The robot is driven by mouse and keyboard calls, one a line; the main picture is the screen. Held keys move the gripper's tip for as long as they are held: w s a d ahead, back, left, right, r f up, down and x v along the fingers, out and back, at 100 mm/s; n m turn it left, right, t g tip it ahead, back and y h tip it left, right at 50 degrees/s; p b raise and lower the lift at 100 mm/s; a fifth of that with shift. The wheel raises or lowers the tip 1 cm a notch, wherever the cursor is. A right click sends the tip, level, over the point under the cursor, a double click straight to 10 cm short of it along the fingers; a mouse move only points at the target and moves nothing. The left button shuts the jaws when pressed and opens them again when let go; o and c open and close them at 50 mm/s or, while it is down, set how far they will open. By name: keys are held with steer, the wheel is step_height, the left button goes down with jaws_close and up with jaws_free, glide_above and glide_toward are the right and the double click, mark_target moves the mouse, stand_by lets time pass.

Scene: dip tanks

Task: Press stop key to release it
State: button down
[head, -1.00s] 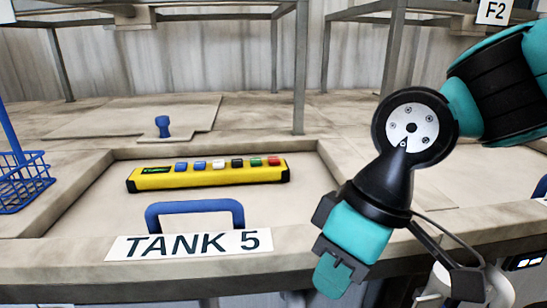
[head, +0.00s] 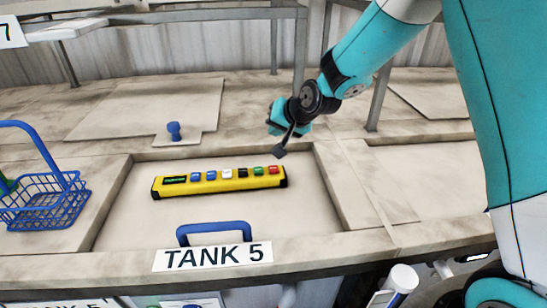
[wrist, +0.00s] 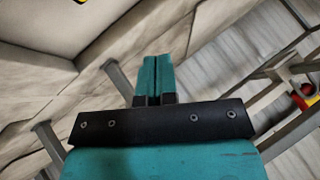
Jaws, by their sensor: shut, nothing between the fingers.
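A yellow control box (head: 215,184) with a small dark display lies on the lid of tank 5. Its row of keys is blue, blue, white, black, green and red, and the red key (head: 273,169) is at the right end. No key lettering is readable, so I cannot tell from a label which is the stop key. My gripper (head: 274,117) is above and behind the box's right end, apart from it. In the wrist view my gripper (wrist: 157,60) has its teal fingers together with nothing between them. A sliver of yellow shows at that view's top edge.
The tank lid has a blue handle (head: 213,229) in front of the box. A blue basket (head: 42,205) stands at the left. A blue knob (head: 174,130) is on a panel behind. Metal frame posts (head: 380,98) rise behind my arm. The lid around the box is clear.

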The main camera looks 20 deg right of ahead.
mark_target(276, 168)
steer(key=shift+f, duration=0.1)
step_height(276, 168, down, 9)
steer(key=b, duration=0.6)
stand_by(2.1)
steer(key=shift+f+b, duration=0.25)
steer(key=shift+b, duration=0.3)
steer(key=shift+f+b, duration=0.4)
steer(key=shift+f, duration=0.05)
stand_by(0.4)
stand_by(0.3)
steer(key=shift+r+p, duration=0.55)
steer(key=shift+r, duration=0.35)
steer(key=shift+r+p, duration=1.7)
steer(key=shift+r, duration=0.8)
